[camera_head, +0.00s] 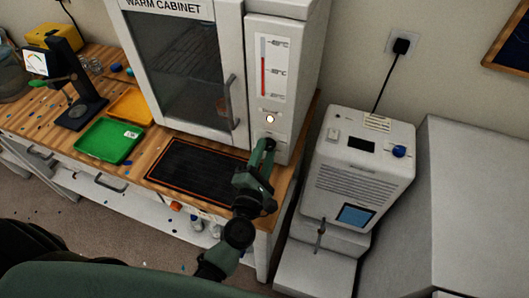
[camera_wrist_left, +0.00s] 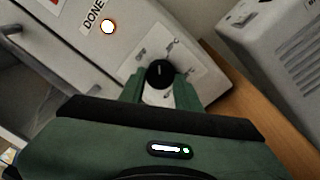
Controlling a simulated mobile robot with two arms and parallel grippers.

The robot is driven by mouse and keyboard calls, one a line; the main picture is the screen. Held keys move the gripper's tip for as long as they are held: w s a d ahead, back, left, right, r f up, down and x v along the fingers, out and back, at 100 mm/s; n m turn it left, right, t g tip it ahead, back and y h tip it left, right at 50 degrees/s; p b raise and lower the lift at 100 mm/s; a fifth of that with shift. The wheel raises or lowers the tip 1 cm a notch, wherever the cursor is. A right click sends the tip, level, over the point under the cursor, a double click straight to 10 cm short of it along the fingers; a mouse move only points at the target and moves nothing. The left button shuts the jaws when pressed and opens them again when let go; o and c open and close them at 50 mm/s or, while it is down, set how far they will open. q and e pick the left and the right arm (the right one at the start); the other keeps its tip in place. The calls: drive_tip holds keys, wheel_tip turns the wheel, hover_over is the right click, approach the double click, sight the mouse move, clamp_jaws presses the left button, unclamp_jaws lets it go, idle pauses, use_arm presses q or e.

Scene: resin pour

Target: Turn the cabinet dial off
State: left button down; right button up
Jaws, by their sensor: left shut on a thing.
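The white warm cabinet (camera_head: 232,60) stands on the wooden bench, with a control panel (camera_head: 283,50) on its right side. The panel carries a red thermometer graphic and a lit round lamp (camera_head: 270,118). The lamp (camera_wrist_left: 108,27) shows beside the word DONE in the left wrist view. The black dial (camera_wrist_left: 160,72) with a pale mark is below it; in the head view my gripper hides it. My left gripper (camera_head: 265,146) is at the lower panel, its green fingers (camera_wrist_left: 160,88) on either side of the dial, shut on it. My right gripper is not in view.
A black mat (camera_head: 195,172) with an orange edge lies in front of the cabinet. A green tray (camera_head: 108,141) and an orange tray (camera_head: 131,107) lie left of it. A white machine (camera_head: 355,165) with a blue knob stands close to the right of the bench.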

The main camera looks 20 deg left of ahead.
use_arm(q)
drive_tip(key=n, duration=0.4)
drive_tip(key=shift+n, duration=0.3)
drive_tip(key=shift+d+n+g+p, duration=0.1)
drive_tip(key=shift+n+g+p, duration=0.25)
drive_tip(key=shift+n, duration=1.95)
drive_tip(key=c, duration=1)
unclamp_jaws()
drive_tip(key=shift+s, duration=0.1)
drive_tip(key=shift+s+f, duration=0.1)
drive_tip(key=shift+s, duration=0.25)
drive_tip(key=s+b, duration=0.3)
drive_tip(key=s, duration=0.4)
drive_tip(key=shift+d+r, duration=0.15)
drive_tip(key=shift+r, duration=0.15)
